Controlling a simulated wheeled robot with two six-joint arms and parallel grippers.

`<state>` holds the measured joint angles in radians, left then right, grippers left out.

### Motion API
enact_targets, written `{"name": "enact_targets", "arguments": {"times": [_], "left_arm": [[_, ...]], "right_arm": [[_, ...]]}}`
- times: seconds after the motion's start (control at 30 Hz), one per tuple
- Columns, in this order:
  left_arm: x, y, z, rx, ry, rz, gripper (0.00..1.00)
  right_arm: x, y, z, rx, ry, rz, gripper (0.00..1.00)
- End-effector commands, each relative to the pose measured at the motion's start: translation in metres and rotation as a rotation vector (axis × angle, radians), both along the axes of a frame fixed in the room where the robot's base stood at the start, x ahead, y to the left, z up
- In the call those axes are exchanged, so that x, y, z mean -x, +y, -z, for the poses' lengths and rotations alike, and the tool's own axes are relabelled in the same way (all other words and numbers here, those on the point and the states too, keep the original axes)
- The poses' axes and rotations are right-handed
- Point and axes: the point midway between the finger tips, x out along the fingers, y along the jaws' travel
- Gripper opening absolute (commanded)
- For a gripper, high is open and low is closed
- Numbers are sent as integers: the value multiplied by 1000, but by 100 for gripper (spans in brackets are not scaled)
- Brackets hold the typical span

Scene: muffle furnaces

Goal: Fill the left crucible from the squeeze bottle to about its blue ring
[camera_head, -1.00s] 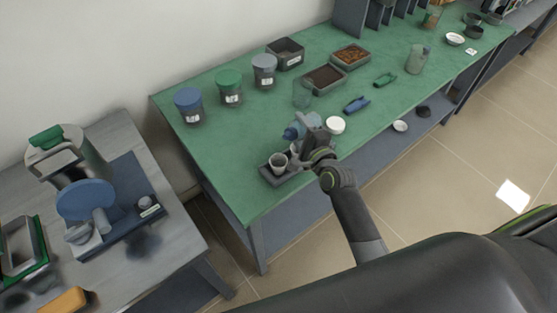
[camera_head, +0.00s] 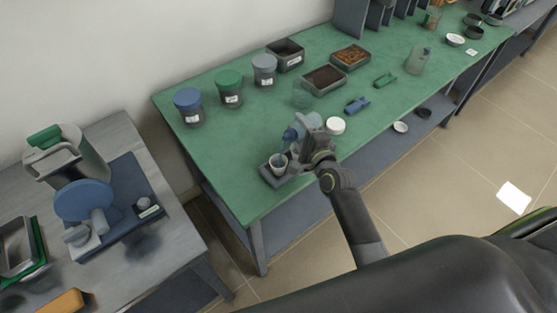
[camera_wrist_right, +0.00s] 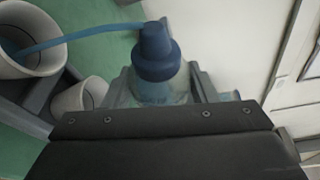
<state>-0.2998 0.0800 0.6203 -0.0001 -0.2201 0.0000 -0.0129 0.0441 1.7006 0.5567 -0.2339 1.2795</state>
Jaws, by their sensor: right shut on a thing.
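My right gripper (camera_head: 303,138) is shut on the squeeze bottle (camera_head: 290,134), which has a dark blue cap. In the right wrist view the bottle (camera_wrist_right: 155,85) is held between the jaws. Its blue spout (camera_wrist_right: 85,36) points left and its tip lies over or inside the mouth of a pale crucible (camera_wrist_right: 35,62). This crucible (camera_head: 279,166) is the left one in the head view, on a dark grey tray (camera_head: 268,178). A second crucible (camera_wrist_right: 80,98) stands beside it; my gripper hides it in the head view. The liquid level cannot be told. My left gripper is not in view.
Several lidded jars (camera_head: 230,90) stand at the back of the green bench (camera_head: 225,140). A side table (camera_head: 160,230) stands at the left.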

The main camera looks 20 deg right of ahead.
Motion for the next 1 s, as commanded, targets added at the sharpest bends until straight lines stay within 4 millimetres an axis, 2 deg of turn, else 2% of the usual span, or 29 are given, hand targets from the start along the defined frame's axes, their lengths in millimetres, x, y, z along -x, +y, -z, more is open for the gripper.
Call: {"name": "enact_targets", "arguments": {"times": [1.0], "left_arm": [[0, 0, 5, 0, 0, 0, 36]], "right_arm": [[0, 0, 1, 27, -17, 1, 0]]}}
